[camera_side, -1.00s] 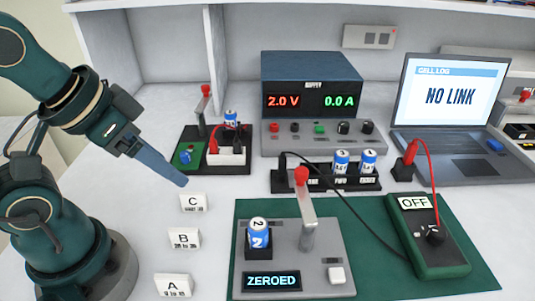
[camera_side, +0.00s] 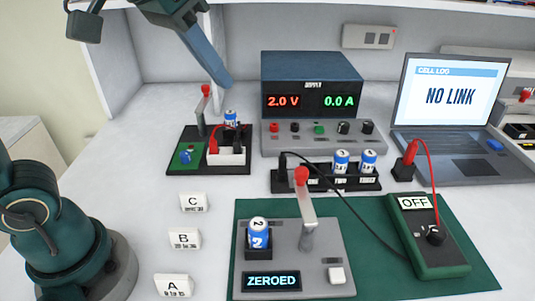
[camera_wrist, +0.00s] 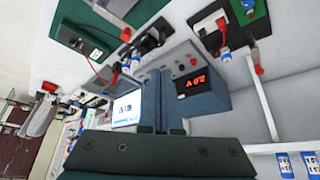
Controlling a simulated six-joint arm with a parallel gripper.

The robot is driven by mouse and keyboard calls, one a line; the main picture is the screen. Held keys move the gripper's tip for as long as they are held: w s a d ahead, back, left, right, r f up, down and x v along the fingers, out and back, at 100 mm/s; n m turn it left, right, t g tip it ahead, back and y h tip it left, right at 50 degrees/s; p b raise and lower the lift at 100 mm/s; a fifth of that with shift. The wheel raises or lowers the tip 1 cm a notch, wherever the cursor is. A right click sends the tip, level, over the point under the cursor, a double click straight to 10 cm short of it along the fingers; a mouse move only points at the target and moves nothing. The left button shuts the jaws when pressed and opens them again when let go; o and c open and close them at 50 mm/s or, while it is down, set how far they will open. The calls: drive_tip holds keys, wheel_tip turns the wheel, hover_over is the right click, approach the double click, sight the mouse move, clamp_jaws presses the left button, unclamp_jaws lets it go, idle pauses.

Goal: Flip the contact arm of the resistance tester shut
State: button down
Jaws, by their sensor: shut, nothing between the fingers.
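The resistance tester (camera_side: 318,268) is a grey plate on a green mat in the side view, with a display reading ZEROED. Its contact arm (camera_side: 307,212) stands raised, with a red knob (camera_side: 301,175) on top. A blue cell marked 2 (camera_side: 258,234) stands upright in the tester's black holder, left of the arm. My gripper (camera_side: 226,83) is shut and empty, high above the back left of the bench, well away from the tester. Its closed fingers also show in the wrist view (camera_wrist: 160,75).
A power supply (camera_side: 311,100) stands behind, reading 2.0 V and 0.0 A. A small board with another red-knobbed lever (camera_side: 205,105) is below my gripper. A green meter labelled OFF (camera_side: 428,245), a cell rack (camera_side: 325,180) and a laptop (camera_side: 452,100) are right. Cards A, B, C (camera_side: 184,238) stand left.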

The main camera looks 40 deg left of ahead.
drive_tip(key=w+d+f+m+g, duration=0.2)
drive_tip(key=w+d+f, duration=0.3)
drive_tip(key=w+d, duration=0.4)
drive_tip(key=shift+w+d+f, duration=0.3)
drive_tip(key=shift+w+f, duration=0.05)
drive_tip(key=shift+w, duration=0.7)
hover_over(305, 193)
drive_tip(key=w+a, duration=0.2)
drive_tip(key=w, duration=0.1)
wheel_tip(305, 193, down, 10)
drive_tip(key=shift+d+r, duration=0.2)
